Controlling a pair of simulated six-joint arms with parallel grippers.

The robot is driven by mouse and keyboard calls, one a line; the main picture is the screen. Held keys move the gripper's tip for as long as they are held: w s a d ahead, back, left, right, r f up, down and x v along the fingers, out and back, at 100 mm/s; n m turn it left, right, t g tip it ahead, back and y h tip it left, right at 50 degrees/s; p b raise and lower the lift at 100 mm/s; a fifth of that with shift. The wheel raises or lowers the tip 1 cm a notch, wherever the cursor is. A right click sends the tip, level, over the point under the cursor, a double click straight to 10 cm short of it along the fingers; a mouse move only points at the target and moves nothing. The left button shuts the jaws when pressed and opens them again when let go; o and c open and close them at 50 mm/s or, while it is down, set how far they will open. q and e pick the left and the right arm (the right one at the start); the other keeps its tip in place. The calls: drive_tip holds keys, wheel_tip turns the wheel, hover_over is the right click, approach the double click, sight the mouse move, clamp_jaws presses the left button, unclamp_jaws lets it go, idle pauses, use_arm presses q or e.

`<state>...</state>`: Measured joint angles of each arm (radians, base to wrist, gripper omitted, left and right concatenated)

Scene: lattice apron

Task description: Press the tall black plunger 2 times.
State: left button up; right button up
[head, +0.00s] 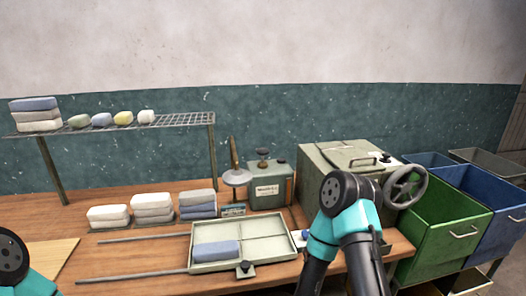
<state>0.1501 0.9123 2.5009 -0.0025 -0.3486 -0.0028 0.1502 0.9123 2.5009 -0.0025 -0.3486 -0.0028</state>
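The tall black plunger (263,154) stands up from the top of a grey-green box (268,187) with a white label. The box is on the wooden bench, near the back wall and right of the middle. A shorter dark knob (284,166) sits beside the plunger on the same box. Nothing touches the plunger. My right arm stands to the right in front of the large grey-green cabinet, and I cannot make out its gripper. Only a piece of my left arm shows at the lower left corner, and its gripper is out of view.
A lamp-like stand (235,177) is just left of the box. A tray (262,225) with a blue block lies in front. Stacked blocks (153,206) stand left. A cabinet (318,160) with a handwheel (405,187) is right, then bins (436,225). A wire shelf (185,120) is back left.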

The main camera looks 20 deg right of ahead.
clamp_jaws()
idle(1.3)
